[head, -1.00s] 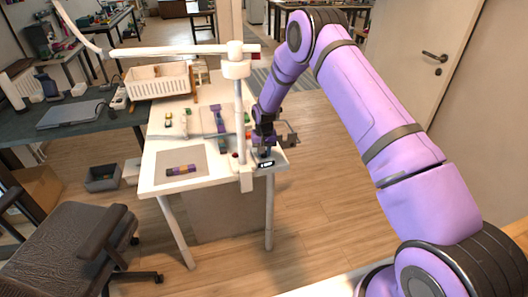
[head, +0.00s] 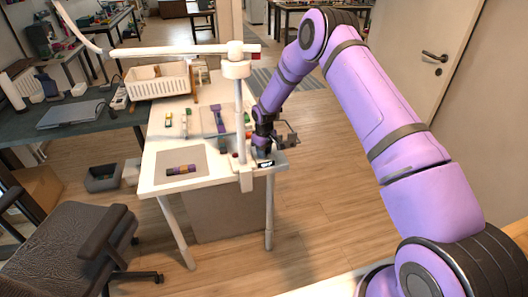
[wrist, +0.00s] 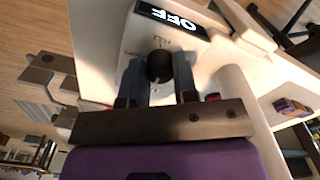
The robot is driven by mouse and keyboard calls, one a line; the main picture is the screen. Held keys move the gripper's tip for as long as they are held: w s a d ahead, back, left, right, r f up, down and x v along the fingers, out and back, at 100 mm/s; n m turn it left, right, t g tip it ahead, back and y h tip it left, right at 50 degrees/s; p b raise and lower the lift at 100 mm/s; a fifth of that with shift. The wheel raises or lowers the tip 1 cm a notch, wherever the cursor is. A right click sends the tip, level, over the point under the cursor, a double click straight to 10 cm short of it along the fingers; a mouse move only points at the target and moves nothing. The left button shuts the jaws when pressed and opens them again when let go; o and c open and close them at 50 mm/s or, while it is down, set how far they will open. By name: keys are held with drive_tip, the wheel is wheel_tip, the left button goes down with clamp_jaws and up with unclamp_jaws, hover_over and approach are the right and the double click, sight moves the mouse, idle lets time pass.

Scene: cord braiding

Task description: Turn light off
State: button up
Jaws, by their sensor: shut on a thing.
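The white lamp (head: 237,68) stands on a post at the front right of the white table, its long arm reaching left. A small black display (head: 265,164) sits at the table's front right corner. In the wrist view the display (wrist: 172,18) reads OFF. A round black knob (wrist: 160,67) is beside it. My gripper (wrist: 160,75) is shut on the knob, with one dark finger on each side of it. In the head view my gripper (head: 263,147) points down at the corner behind the display, and the knob is hidden there.
The white table (head: 160,150) carries a grey mat (head: 195,158) with a purple and yellow piece, and several small coloured parts. A white basket (head: 158,82) stands at the back left. The lamp post rises close to my gripper's left. Open floor lies to the right.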

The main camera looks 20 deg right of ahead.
drive_tip(key=shift+n, duration=0.3)
drive_tip(key=o, duration=0.9)
drive_tip(key=shift+o, duration=0.2)
wheel_tip(320, 180, up, 11)
drive_tip(key=shift+s+f, duration=0.1)
